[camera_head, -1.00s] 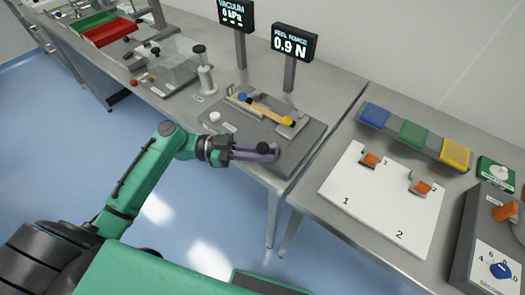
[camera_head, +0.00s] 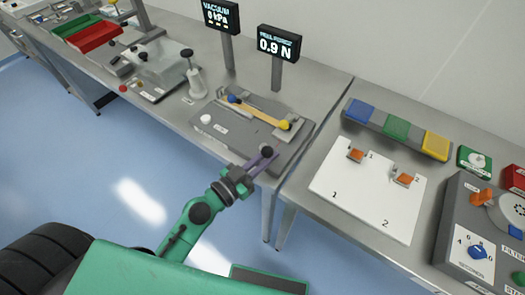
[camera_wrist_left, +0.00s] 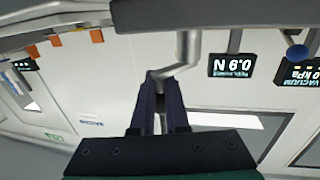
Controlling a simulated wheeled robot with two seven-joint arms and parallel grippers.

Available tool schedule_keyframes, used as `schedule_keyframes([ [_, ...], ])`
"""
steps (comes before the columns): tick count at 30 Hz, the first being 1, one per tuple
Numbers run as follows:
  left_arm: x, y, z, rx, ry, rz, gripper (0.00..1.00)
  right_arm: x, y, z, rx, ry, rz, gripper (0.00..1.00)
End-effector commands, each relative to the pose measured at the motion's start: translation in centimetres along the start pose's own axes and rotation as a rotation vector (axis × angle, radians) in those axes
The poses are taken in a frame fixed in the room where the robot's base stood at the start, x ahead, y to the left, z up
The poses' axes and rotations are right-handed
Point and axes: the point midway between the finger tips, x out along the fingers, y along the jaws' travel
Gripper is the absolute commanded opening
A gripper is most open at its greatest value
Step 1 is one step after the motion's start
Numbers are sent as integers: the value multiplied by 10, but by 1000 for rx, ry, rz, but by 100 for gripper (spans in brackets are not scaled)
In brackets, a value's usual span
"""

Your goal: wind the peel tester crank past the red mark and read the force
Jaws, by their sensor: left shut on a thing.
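The peel tester (camera_head: 240,133) is a grey bench unit with a tan strip (camera_head: 258,112) running between a blue knob and a yellow knob. Its black crank knob (camera_head: 267,151) is at the front right corner. My left gripper (camera_head: 262,164), with purple fingers, is shut on the crank, reaching it from the front left. In the left wrist view the fingers (camera_wrist_left: 160,108) meet a bent grey metal crank arm (camera_wrist_left: 182,68). The peel force display (camera_head: 279,43) reads 0.9 N. I cannot make out the red mark. My right gripper is not in view.
The vacuum display (camera_head: 221,16) stands left of the force display. A white board (camera_head: 365,200) with orange blocks lies on the table to the right. A grey box with a blue dial (camera_head: 477,250) is at far right. Blue floor is open in front of the bench.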

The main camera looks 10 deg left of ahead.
Motion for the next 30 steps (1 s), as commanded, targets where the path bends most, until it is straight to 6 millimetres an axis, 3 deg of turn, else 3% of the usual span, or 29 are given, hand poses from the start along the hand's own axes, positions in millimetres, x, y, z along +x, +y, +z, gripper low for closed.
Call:
schedule_keyframes([
  [1, 3, 1, -13, -4, 14, -44, 0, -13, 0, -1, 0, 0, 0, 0],
  [12, 15, 4, -14, -3, 19, -312, 0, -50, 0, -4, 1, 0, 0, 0],
  [30, 19, 4, -10, 3, 21, -416, 0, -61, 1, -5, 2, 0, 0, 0],
])
